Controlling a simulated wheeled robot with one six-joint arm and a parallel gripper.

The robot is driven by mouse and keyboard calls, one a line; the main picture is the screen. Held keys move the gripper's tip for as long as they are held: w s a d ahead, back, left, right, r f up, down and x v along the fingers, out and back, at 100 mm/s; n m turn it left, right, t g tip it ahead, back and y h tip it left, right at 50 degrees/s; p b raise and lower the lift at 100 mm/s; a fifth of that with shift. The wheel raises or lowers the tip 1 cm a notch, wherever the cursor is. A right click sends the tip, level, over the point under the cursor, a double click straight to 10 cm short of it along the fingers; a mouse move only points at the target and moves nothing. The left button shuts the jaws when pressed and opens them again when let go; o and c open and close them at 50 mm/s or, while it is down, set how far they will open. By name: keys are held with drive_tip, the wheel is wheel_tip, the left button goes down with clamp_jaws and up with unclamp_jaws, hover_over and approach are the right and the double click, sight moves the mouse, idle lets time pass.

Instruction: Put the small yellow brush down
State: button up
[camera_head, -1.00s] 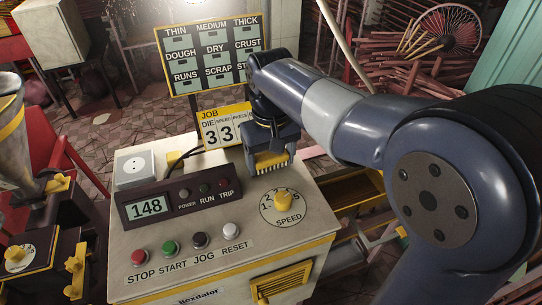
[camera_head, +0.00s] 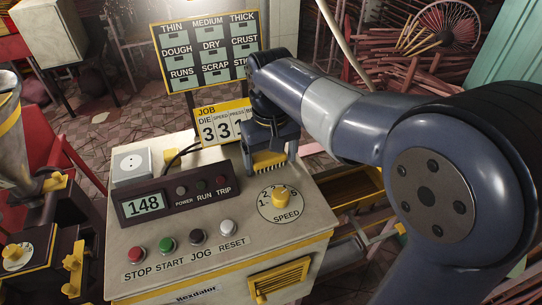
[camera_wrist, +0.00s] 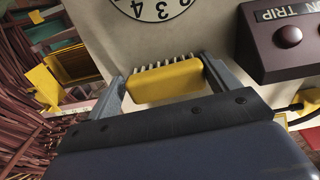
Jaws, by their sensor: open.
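The small yellow brush (camera_head: 269,159) is at the back right of the cream control cabinet's top (camera_head: 240,233). In the wrist view the brush (camera_wrist: 167,82) shows a yellow body with a row of pale bristles pointing away from my wrist. My gripper (camera_wrist: 163,72) is open, with one finger on each side of the brush. The fingers lie close to its ends; whether they touch it I cannot tell. In the head view my gripper (camera_head: 270,145) is above the brush and hides its upper part. Whether the brush rests on the cabinet is unclear.
A yellow JOB card (camera_head: 220,122) stands behind. Several push buttons (camera_head: 197,237) line the front. The right edge drops to a yellow trough (camera_head: 352,188).

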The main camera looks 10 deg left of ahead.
sight(271, 156)
drive_tip(key=shift+s+a+f, duration=0.15)
drive_tip(key=shift+s+f, duration=0.1)
drive_tip(key=shift+f, duration=0.15)
drive_tip(key=shift+r, duration=0.15)
wheel_tip(271, 156, up, 12)
drive_tip(key=shift+w+d, duration=0.2)
drive_tip(key=shift+f, duration=0.25)
drive_tip(key=f, duration=1.1)
drive_tip(key=shift+s+a+f, duration=0.1)
drive_tip(key=shift+a, duration=0.2)
drive_tip(key=shift+f, duration=0.1)
drive_tip(key=shift+s+f, duration=0.1)
